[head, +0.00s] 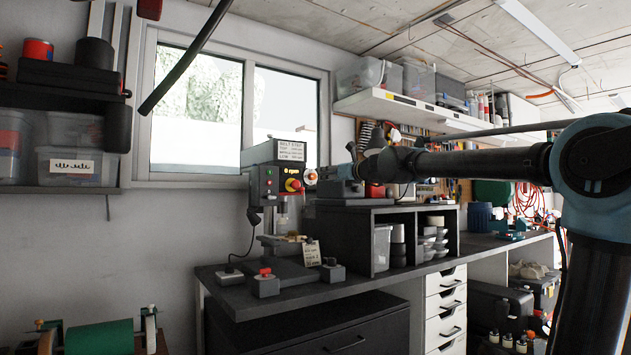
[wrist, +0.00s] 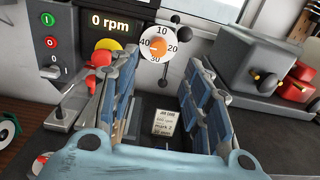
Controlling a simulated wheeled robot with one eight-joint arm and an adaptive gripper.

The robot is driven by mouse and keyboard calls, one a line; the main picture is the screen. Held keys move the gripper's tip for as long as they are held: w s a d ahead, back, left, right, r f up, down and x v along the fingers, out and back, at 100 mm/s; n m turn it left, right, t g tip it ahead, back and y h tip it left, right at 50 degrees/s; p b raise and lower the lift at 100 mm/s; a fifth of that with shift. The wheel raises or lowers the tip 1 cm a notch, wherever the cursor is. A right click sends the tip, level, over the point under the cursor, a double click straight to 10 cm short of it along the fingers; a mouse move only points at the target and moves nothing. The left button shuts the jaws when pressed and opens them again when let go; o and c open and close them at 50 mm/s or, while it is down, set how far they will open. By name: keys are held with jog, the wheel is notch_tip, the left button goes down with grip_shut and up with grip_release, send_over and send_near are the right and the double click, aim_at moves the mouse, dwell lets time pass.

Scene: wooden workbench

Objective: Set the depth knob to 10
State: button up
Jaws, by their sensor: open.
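In the head view the dial (head: 310,177) is small, at the right side of the drill press (head: 265,182). My gripper (wrist: 162,62) is open, with nothing seen between its fingers. Its fingertips lie on either side of the dial in the wrist view; contact is not visible.
A card (wrist: 163,121) shows below, between my fingers.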

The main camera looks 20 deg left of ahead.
aim_at(314, 176)
jog(key=x, duration=1)
grip_shut()
jog(key=shift+a, duration=0.2)
jog(key=shift+d, duration=0.15)
